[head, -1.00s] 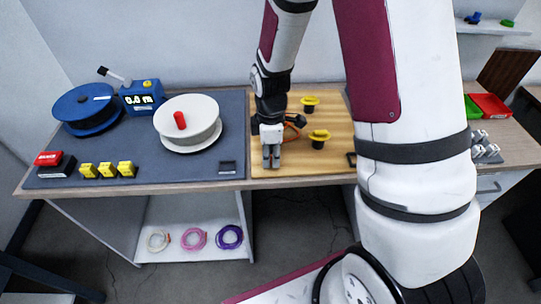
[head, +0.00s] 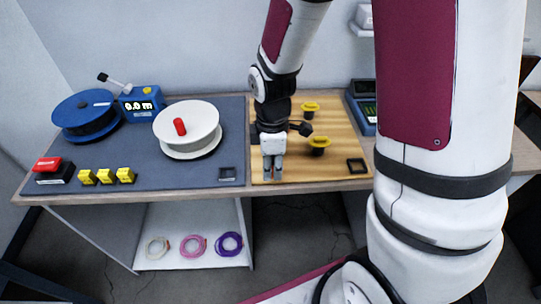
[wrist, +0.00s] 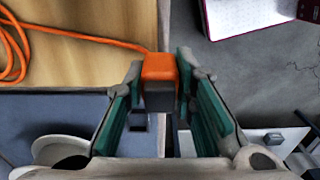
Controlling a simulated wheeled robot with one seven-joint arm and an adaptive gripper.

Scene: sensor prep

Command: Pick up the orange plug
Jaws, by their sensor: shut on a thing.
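The orange plug (wrist: 159,68) is a small block between the fingers of my gripper (wrist: 160,88) in the wrist view. The gripper is shut on it. An orange cable (wrist: 80,34) runs from the plug to the left, over the wooden board (wrist: 90,68). In the head view my gripper (head: 272,175) points down at the front left part of the wooden board (head: 330,135), near the table's front edge. The plug cannot be made out there; its height above the board is hard to tell.
Two yellow-topped posts (head: 319,143) (head: 310,108) stand on the board, with a dark square frame (head: 357,166) at its right. The grey mat (head: 150,165) on the left holds a white spool (head: 190,124), a blue spool (head: 87,113), yellow blocks (head: 106,176) and a red button (head: 48,164).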

